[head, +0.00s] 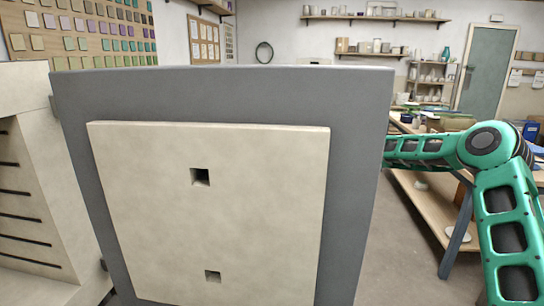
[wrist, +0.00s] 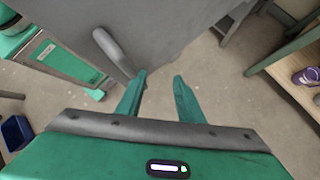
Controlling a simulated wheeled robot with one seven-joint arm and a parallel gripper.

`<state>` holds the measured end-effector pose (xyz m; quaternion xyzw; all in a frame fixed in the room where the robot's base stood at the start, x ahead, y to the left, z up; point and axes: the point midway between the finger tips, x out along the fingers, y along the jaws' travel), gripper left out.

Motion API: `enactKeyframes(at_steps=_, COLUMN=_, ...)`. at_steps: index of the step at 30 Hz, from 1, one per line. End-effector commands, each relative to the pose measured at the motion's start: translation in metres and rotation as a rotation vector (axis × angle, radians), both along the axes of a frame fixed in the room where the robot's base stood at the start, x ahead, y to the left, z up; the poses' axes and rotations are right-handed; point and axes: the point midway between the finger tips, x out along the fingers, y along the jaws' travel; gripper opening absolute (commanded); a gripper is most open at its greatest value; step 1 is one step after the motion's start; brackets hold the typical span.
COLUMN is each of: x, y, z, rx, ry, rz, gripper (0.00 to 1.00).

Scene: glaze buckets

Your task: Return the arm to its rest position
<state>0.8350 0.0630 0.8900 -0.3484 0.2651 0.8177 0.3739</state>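My arm shows in green at the right of the head view and reaches left behind the open kiln door (head: 350,100). My gripper (wrist: 160,77) is hidden behind that door in the head view. In the wrist view its two green fingers are apart, with nothing between them. A grey bar handle (wrist: 112,50) on the door's grey outer face (wrist: 165,35) is just left of the left finger. I cannot tell whether they touch. The door's cream inner panel (head: 215,220), with two square holes, faces the head camera.
The kiln's slotted inner wall (head: 25,200) is at the far left. A wooden workbench (head: 430,205) with a grey leg is at the right, close to my arm. A purple-marked pot (wrist: 306,76) sits on a low shelf in the wrist view. A dark blue bin (wrist: 16,132) stands on the floor.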

Motion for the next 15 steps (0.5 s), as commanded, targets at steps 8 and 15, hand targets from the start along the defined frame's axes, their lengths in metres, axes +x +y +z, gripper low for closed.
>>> enactKeyframes(at_steps=8, x=0.003, y=-0.053, z=0.025, rx=-0.242, ry=-0.217, rz=-0.025, gripper=0.34)
enactKeyframes(at_steps=15, x=-0.022, y=-0.121, z=0.065, rx=-0.431, ry=-0.379, rz=0.015, gripper=0.34)
